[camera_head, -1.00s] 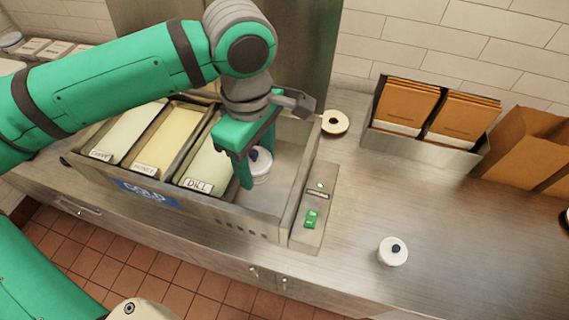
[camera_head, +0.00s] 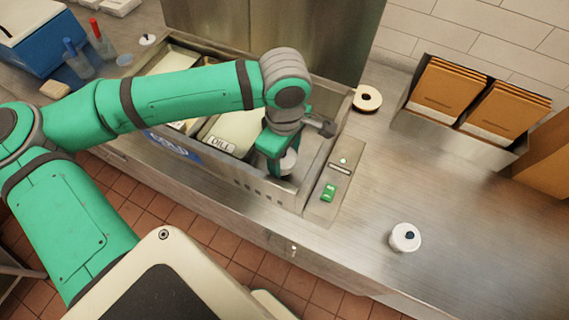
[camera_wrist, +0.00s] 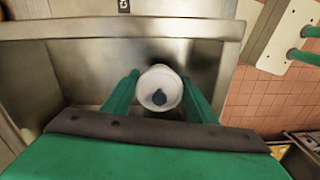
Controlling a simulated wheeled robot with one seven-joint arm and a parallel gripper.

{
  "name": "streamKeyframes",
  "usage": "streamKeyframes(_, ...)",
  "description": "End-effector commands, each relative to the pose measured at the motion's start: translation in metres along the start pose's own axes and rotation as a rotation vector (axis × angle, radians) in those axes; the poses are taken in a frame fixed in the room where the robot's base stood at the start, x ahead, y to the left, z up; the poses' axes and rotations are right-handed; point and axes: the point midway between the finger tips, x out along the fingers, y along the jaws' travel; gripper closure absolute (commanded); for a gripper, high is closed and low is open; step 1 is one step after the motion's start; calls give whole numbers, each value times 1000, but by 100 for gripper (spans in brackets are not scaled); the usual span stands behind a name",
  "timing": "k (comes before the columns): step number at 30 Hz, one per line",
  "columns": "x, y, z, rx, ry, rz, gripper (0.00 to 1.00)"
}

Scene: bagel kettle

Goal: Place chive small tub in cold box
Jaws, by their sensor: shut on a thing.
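My gripper (camera_head: 275,157) is down inside the right end of the cold box (camera_head: 250,192), beside the compartment labelled DILL. It is shut on a small white tub (camera_head: 288,163) with a dark blue knob, partly hidden by a green finger. In the wrist view the white tub (camera_wrist: 160,90) sits between my two green fingers, inside the metal compartment. Whether it touches the box floor I cannot tell. Another white tub (camera_head: 404,237) with a dark knob stands on the counter at the right. No chive label is readable on either tub.
A panel with a green switch (camera_head: 328,193) adjoins the box. A metal rack of brown packets (camera_head: 455,130) stands at the back right. The counter around the right tub is clear.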

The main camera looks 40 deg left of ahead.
Motion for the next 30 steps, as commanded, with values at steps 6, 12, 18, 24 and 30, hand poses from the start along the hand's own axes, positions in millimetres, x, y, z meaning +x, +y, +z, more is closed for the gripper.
streamKeyframes(6,29,-1,1,0,-3,-2,72)
streamKeyframes(12,36,0,0,1,0,-1,72)
streamKeyframes(18,37,0,0,1,-1,-1,72)
streamKeyframes(24,38,-1,0,-1,-1,-1,40)
streamKeyframes(30,38,0,2,3,-1,-1,40)
